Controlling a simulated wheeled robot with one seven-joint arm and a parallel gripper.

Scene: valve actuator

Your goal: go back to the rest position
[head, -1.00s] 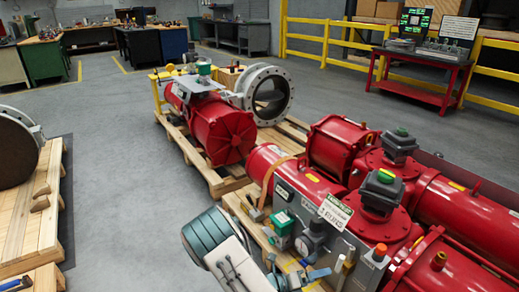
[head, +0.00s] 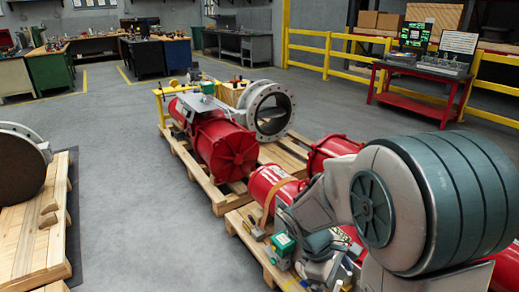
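My arm fills the right foreground of the head view, with a large grey and teal joint close to the camera. It bends left and then down toward the front of the red valve actuator (head: 268,186). My gripper (head: 326,268) seems to be at the low end of the arm, beside the actuator's control panel. Its fingers blend into the small parts there, so I cannot see whether it is open or shut, or touching anything. The arm hides most of the actuator and its panel. A green-topped box (head: 283,243) shows just left of the gripper.
Another red actuator (head: 222,148) with a flanged valve (head: 270,108) lies on a wooden pallet (head: 206,182) behind. A second pallet (head: 45,225) with a round flange (head: 20,165) stands at left. The grey floor (head: 150,190) between is clear. A red console table (head: 420,92) stands by yellow railings.

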